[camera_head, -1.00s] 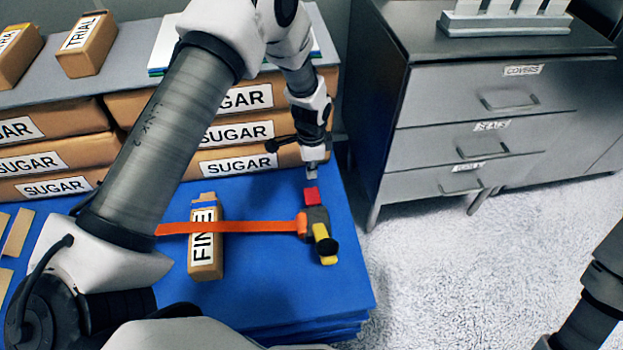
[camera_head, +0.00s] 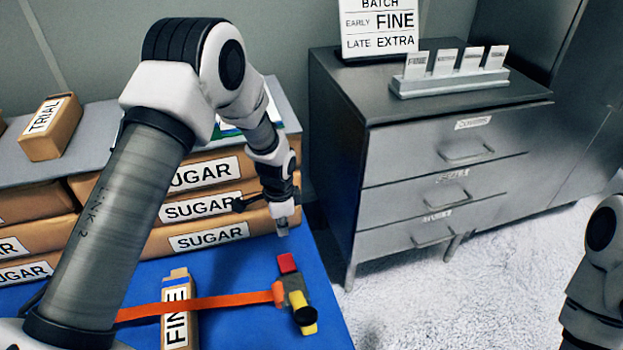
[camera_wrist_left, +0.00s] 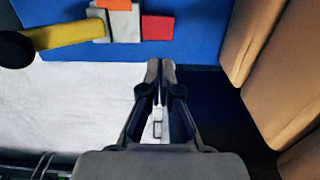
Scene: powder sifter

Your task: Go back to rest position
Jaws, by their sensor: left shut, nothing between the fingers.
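My left gripper (camera_head: 282,232) is shut and empty. It hangs above the blue surface (camera_head: 240,262) near its right edge, in front of the stacked SUGAR bags. In the left wrist view its fingertips (camera_wrist_left: 160,68) are together, with pale floor below. My right arm shows at the right edge of the head view, but its gripper is out of view. A grey tool with red, yellow and black parts (camera_head: 293,293) lies just below the left gripper, apart from it. Its orange strap (camera_head: 222,301) runs across a FINE packet (camera_head: 178,325).
SUGAR bags (camera_head: 205,206) are stacked behind the blue surface. A TRIAL box (camera_head: 52,127) sits on the grey shelf. A grey drawer cabinet (camera_head: 440,160) stands to the right, with a card rack (camera_head: 450,84) and a BATCH sign (camera_head: 385,30) on top. Carpet between is clear.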

